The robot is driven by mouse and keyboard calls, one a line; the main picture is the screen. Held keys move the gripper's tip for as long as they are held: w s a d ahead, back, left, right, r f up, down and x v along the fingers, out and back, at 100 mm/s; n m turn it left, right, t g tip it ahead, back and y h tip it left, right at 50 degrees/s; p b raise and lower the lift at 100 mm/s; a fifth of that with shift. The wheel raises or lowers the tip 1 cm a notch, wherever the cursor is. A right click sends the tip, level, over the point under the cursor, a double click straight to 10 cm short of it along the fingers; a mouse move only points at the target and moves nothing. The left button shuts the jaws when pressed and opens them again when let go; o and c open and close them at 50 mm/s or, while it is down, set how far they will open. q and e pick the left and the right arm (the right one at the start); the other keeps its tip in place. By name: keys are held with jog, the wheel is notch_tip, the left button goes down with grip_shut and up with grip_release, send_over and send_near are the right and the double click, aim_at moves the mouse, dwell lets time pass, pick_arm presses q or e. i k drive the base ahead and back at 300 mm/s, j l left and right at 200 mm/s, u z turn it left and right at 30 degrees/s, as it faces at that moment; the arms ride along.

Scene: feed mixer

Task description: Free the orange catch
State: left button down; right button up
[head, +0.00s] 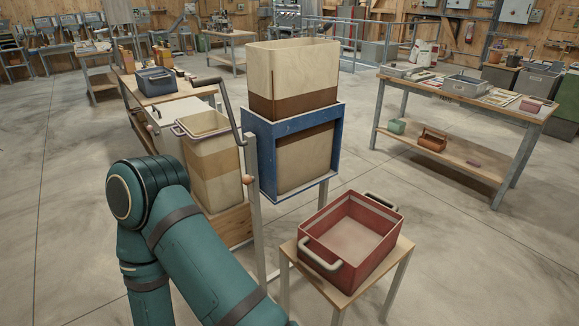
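A small orange knob (248,179) sits on the upright pale post (254,225) in front of the mixer, and it may be the orange catch. It is too small to tell its shape or whether it is engaged. A dark crank lever (228,105) slants up to the left above it. The mixer has a tall cream bin (292,65) with a brown band, set in a blue frame (262,160). Neither of my grippers is in view. A teal arm of mine fills the lower left, with its gripper end out of sight.
A red tray (322,260) with pale handles stands on a small wooden stand (400,252) at front right. A cream and tan bin (212,165) stands left of the post. A workbench (470,95) is at right. Open floor (450,260) lies at lower right.

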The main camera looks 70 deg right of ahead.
aim_at(247, 179)
jog(key=i+l+z, duration=0.1)
jog(key=z, duration=0.4)
jog(key=i+z, duration=0.3)
jog(key=z, duration=0.15)
jog(key=i+z, duration=0.2)
jog(key=z, duration=0.3)
jog(key=i+z, duration=0.75)
